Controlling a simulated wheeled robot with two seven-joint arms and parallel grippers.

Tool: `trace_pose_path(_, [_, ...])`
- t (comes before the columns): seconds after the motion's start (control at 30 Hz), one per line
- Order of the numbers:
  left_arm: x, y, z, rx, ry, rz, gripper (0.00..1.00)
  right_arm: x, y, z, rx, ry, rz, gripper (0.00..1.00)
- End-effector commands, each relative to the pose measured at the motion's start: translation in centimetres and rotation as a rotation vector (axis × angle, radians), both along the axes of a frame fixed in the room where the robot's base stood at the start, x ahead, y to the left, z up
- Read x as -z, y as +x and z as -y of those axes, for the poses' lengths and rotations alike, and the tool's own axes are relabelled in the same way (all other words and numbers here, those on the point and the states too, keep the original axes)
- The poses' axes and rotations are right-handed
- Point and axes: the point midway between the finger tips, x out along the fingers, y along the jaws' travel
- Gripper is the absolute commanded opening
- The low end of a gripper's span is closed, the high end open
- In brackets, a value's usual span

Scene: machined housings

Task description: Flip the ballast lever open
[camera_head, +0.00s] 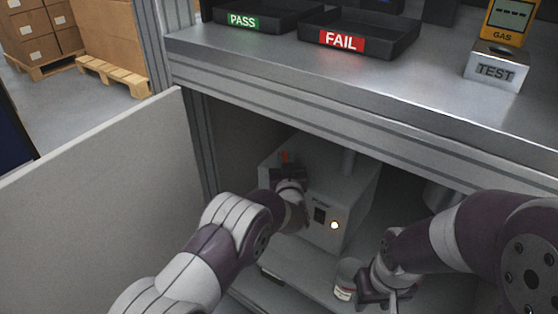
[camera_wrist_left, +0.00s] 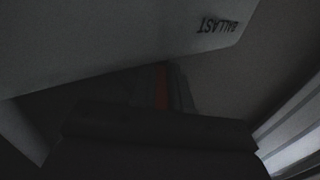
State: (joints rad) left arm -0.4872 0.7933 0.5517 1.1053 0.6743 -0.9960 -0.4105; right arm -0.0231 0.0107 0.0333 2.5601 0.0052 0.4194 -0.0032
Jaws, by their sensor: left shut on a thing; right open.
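The pale box (camera_head: 345,187) stands inside the cabinet, with a glowing round lamp and a dark switch on its front. The word BALLAST shows upside down on a pale surface (camera_wrist_left: 120,45) in the left wrist view. A red lever (camera_head: 285,156) shows at the box's upper left; it is a dim red strip (camera_wrist_left: 161,85) in the left wrist view. My left gripper (camera_head: 287,168) is shut on the red lever, mostly hiding it. My right gripper (camera_head: 380,298) is open, low in front of the box, beside a small white jar (camera_head: 345,281).
The steel bench top (camera_head: 420,80) overhangs the cabinet and carries a PASS tray (camera_head: 246,32), a FAIL tray (camera_head: 375,45), a TEST block (camera_head: 496,66) and a yellow gas meter (camera_head: 507,18). A grey panel (camera_head: 100,205) bounds the left side. A shelf lies below the box.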

Motion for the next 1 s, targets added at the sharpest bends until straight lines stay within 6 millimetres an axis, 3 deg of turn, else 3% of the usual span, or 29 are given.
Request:
trace_pose_path(0.3, [-0.03,0.05,0.40,-0.114,-0.001,0.000,0.00,-0.46,0.01,0.00,0.000,0.000,0.000,0.43])
trace_pose_path(0.83, [-0.02,0.08,0.41,-0.137,-0.001,0.001,0.00,-0.49,0.00,0.00,0.000,0.000,0.000,0.43])
trace_pose_path(0.87, [-0.02,0.09,0.41,-0.136,-0.001,0.001,0.23,-0.49,0.00,0.00,0.000,0.000,0.000,0.43])
trace_pose_path(0.9, [-0.03,0.09,0.41,-0.136,-0.001,0.001,0.36,-0.49,0.00,0.00,0.000,0.000,0.000,0.43])
trace_pose_path(0.93, [-0.02,0.09,0.40,-0.136,-0.001,0.001,0.43,-0.49,0.00,0.00,0.000,0.000,0.000,0.43])
trace_pose_path(1.0, [-0.02,0.08,0.39,-0.137,-0.001,0.001,0.43,-0.49,0.00,0.00,0.000,0.000,0.000,0.43])
